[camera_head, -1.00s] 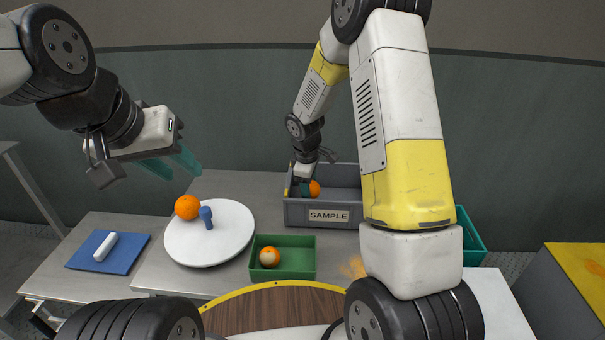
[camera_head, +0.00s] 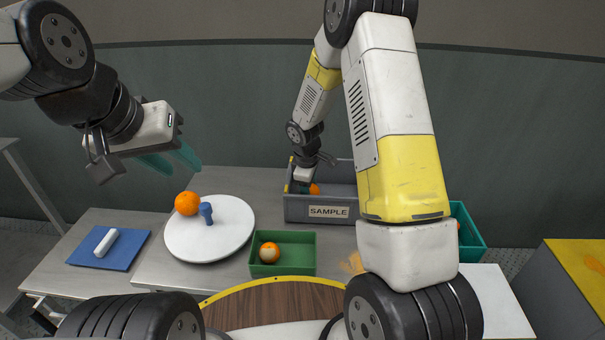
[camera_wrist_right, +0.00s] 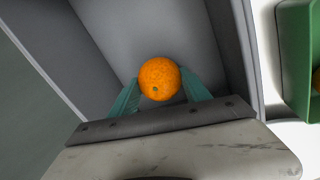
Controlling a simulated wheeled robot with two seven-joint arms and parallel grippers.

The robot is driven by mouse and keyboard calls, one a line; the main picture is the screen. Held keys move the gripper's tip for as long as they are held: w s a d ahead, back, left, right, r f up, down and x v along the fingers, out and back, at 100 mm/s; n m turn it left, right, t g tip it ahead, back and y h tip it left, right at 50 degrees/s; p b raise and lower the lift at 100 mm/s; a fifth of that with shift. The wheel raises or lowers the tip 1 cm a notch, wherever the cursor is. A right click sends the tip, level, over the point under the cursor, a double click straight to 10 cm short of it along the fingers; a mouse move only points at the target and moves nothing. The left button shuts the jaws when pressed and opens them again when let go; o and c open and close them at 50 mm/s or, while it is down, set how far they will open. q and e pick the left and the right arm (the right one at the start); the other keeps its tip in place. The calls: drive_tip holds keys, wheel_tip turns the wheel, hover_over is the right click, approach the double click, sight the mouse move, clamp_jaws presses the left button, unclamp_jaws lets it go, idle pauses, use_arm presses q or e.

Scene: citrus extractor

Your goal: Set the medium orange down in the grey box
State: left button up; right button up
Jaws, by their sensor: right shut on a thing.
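The grey box (camera_head: 345,211), labelled SAMPLE, stands at the back of the table. The medium orange (camera_head: 314,189) is low inside its left part. In the right wrist view the orange (camera_wrist_right: 159,79) sits between the teal fingers of my right gripper (camera_wrist_right: 158,92), which is shut on it. The box floor (camera_wrist_right: 140,25) shows just beyond the orange; I cannot tell whether they touch. The head view hides the orange's lower part behind the box's front wall. My left gripper (camera_head: 170,160) is open and empty, above the table at the left.
A white round board (camera_head: 195,245) holds another orange (camera_head: 187,203) and a blue juicer piece (camera_head: 206,213). A green tray (camera_head: 305,262) holds a small orange (camera_head: 269,252). A blue mat (camera_head: 83,255) with a white object (camera_head: 105,242) lies left. A green crate (camera_head: 470,243) stands right.

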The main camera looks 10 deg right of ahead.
drive_tip(key=o, duration=1.6)
drive_tip(key=shift+f, duration=0.1)
drive_tip(key=shift+c, duration=0.2)
drive_tip(key=v, duration=0.7)
drive_tip(key=shift+s+r, duration=0.15)
drive_tip(key=shift+r, duration=0.25)
